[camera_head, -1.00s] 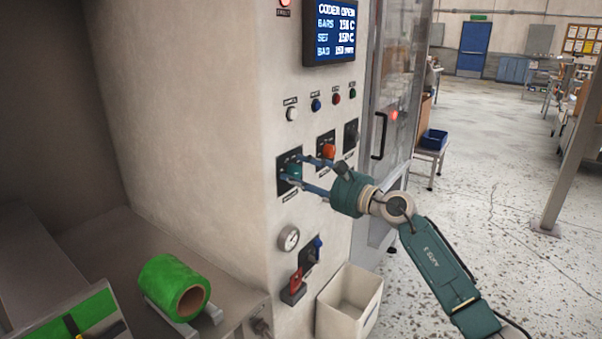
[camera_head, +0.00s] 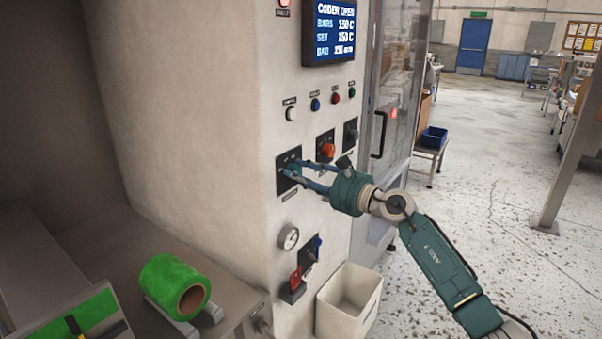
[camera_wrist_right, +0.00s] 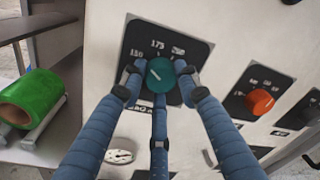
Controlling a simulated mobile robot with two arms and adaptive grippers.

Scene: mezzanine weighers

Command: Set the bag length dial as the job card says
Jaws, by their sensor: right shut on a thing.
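The teal bag length dial (camera_head: 292,170) sits on a black plate on the machine's front. In the right wrist view the dial (camera_wrist_right: 160,74) has marks that look like 150, 175 and 200 around its top. Its white line points to the upper left, toward the 150 side. My right gripper (camera_head: 300,172) is shut on the dial, its blue fingers around it. The display (camera_head: 329,32) above has a bag line that seems to read 150 mm. No job card is readable. My left gripper is not in view.
An orange-red dial (camera_head: 327,151) and a black knob (camera_head: 350,132) sit just right of the teal dial. Small buttons run above. A gauge (camera_head: 289,237) and a red-handled switch (camera_head: 296,279) are below. A white bin (camera_head: 348,302) stands under them. A green film roll (camera_head: 174,285) lies left.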

